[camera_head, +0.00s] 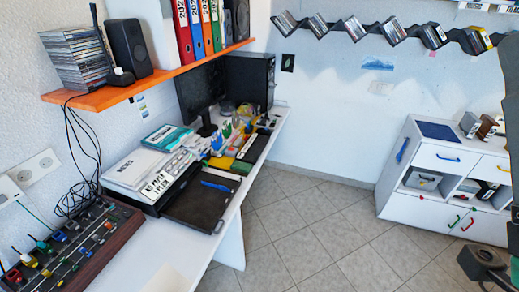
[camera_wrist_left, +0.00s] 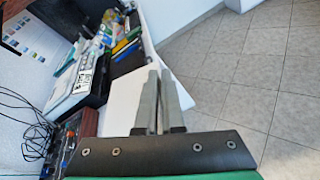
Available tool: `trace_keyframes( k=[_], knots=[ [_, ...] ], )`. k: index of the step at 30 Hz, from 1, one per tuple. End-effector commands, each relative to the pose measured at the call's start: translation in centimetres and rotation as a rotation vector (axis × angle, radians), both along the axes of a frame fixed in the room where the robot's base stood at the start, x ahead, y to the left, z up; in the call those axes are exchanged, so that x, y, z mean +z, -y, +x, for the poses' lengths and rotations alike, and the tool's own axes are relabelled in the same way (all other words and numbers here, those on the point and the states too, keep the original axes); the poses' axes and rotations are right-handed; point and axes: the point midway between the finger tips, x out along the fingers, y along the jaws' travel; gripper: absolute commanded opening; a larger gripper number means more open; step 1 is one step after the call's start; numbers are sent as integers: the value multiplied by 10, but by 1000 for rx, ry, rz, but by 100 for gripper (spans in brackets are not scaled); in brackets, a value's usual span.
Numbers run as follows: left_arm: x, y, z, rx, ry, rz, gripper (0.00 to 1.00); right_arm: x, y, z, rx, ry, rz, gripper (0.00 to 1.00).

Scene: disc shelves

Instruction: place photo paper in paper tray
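A white printer (camera_head: 140,172) stands on the desk with its black paper tray (camera_head: 203,212) pulled out. A label on it reads "NO PAPER IN TRAY". The tray's visible floor looks bare, with a small blue piece (camera_head: 216,186) at its far edge. The printer also shows there (camera_wrist_left: 75,85).
Bottles and coloured items (camera_head: 232,140) crowd the desk beyond the tray. An orange shelf (camera_head: 150,79) hangs above. A board of coloured switches (camera_head: 70,250) sits in front of the printer. A white cabinet (camera_head: 440,187) stands right, across open floor.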

Motion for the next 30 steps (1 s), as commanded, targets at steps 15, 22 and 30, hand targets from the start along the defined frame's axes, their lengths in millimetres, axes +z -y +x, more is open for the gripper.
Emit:
trace_keyframes(
  k=[15,22,30],
  knots=[
    [179,-1,-15,1,0,1,0,181,0,0,0,1,0,82],
    [266,-1,-23,1,1,0,0,267,0,0,0,1,0,82],
    [348,-1,-31,2,1,2,0,349,0,0,0,1,0,82]
  ],
)
